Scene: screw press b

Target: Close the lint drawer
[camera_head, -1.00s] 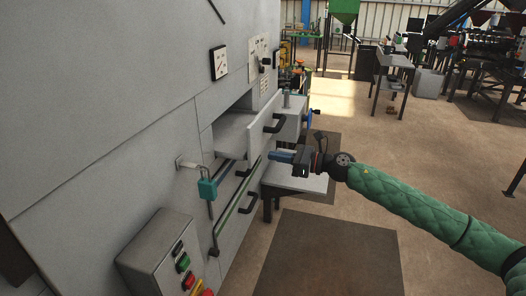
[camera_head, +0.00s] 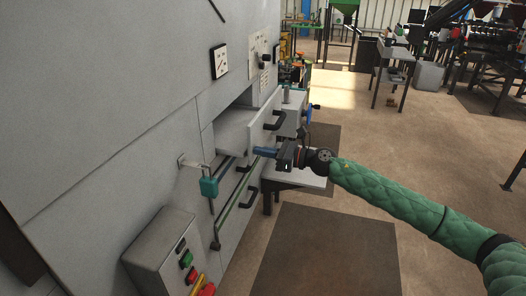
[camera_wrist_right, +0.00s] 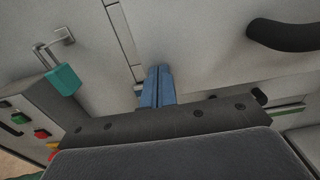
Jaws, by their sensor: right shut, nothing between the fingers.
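The lint drawer (camera_head: 236,127) sticks out of the grey machine front, pulled open, with a dark handle (camera_head: 273,121) on its front panel. That handle also shows at the upper right of the right wrist view (camera_wrist_right: 285,35). My right gripper (camera_head: 262,152) is shut and empty, its blue fingers pointing left at the lower part of the drawer front. In the right wrist view the blue fingertips (camera_wrist_right: 157,72) are together, close to a pale panel; I cannot tell if they touch it. My left gripper is not in view.
A teal padlock (camera_head: 209,187) hangs on a hasp left of the drawer. Below it is a control box (camera_head: 160,252) with coloured buttons. A second dark handle (camera_head: 247,198) and a green-edged rail lie under the drawer. A small table (camera_head: 300,178) stands behind my gripper.

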